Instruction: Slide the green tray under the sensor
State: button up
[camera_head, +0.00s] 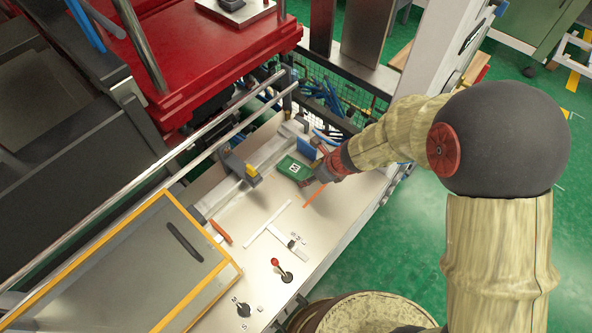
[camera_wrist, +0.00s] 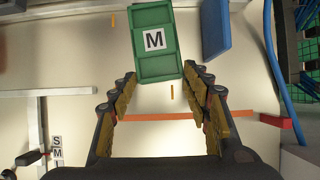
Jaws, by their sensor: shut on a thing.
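The green tray (camera_head: 284,165), with a white M label, lies flat on the pale worktop (camera_head: 228,198). In the wrist view the tray (camera_wrist: 155,68) is straight ahead, its near end between my fingertips. My gripper (camera_head: 314,169) comes from the right and is shut on the tray; in the wrist view its two fingers (camera_wrist: 160,78) flank that near end. A grey and yellow bracket (camera_head: 240,168) stands to the left of the tray, apart from it. It may be the sensor; I cannot tell for certain.
A blue block (camera_head: 306,146) stands just behind the tray. An orange strip (camera_head: 314,196) and a white T-shaped piece (camera_head: 268,225) lie on the worktop, with a red-knobbed lever (camera_head: 276,263) nearer. Metal rods and a yellow-framed panel (camera_head: 183,205) border the left. Bare worktop lies between tray and bracket.

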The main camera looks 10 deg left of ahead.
jog(key=shift+s+a, duration=0.15)
jog(key=shift+s, duration=0.05)
jog(key=shift+s+a+f, duration=0.1)
jog(key=shift+s+a, duration=0.05)
jog(key=shift+s, duration=0.15)
jog(key=shift+s+a, duration=0.35)
jog(key=shift+s, duration=0.25)
jog(key=shift+s+a+b, duration=0.15)
jog(key=shift+s+b, duration=0.15)
jog(key=shift+b, duration=0.05)
jog(key=shift+s+a+b, duration=0.15)
jog(key=shift+s+a, duration=0.2)
jog(key=shift+s, duration=0.2)
jog(key=shift+s+a+b, duration=0.15)
jog(key=shift+s+a, duration=0.15)
jog(key=shift+s, duration=0.25)
jog(key=shift+s+a, duration=0.1)
jog(key=shift+s, duration=0.15)
jog(key=shift+s+a, duration=0.45)
jog(key=shift+s, duration=0.3)
jog(key=shift+s+a+b, duration=0.35)
jog(key=shift+s+a, duration=0.15)
jog(key=shift+s, duration=0.35)
jog(key=shift+s+a, duration=0.15)
jog(key=shift+s, duration=0.15)
